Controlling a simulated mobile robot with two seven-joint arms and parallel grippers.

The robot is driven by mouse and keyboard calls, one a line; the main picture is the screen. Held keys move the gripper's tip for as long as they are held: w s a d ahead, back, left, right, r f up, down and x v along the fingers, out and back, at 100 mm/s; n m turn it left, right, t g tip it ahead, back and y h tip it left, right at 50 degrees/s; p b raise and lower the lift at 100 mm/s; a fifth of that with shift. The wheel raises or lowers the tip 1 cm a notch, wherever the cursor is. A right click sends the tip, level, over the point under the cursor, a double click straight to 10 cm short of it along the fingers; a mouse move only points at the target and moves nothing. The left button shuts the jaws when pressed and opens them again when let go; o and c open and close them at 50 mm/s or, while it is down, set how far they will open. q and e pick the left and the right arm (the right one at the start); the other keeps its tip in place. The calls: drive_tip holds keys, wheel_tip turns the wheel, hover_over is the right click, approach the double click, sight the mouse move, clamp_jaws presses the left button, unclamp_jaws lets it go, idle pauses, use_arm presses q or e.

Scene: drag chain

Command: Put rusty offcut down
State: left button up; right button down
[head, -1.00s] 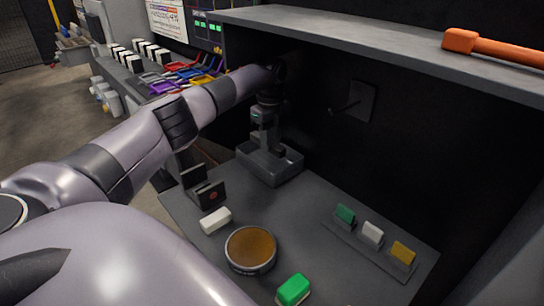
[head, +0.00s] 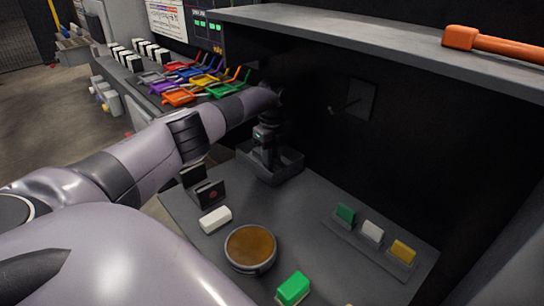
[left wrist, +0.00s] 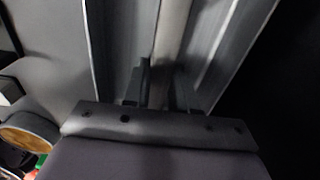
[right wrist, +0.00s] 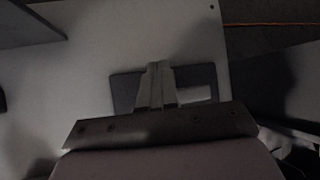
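My left gripper (head: 266,158) reaches down into the dark grey tray (head: 291,167) at the back of the grey bench. In the left wrist view the left fingers (left wrist: 163,85) stand a little apart. A pale strip (left wrist: 172,30) runs in line with them; I cannot tell whether it is held or is part of the tray. I cannot make out a rusty offcut in any view. My right gripper (right wrist: 157,80) shows only in the right wrist view. Its fingers look closed together, above a dark plate with a light patch, with nothing visible held.
A round tin with a brown top (head: 250,247), a white block (head: 215,220) and a green block (head: 292,288) are on the bench. A rack with green, white and yellow blocks (head: 372,233) stands right. A shelf (head: 380,42) carries an orange-handled tool (head: 490,45) above.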

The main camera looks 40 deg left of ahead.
use_arm(q)
drive_tip(key=o, duration=0.4)
wheel_tip(320, 180, up, 12)
drive_tip(key=shift+r, duration=0.15)
idle(0.7)
drive_tip(key=shift+s, duration=0.1)
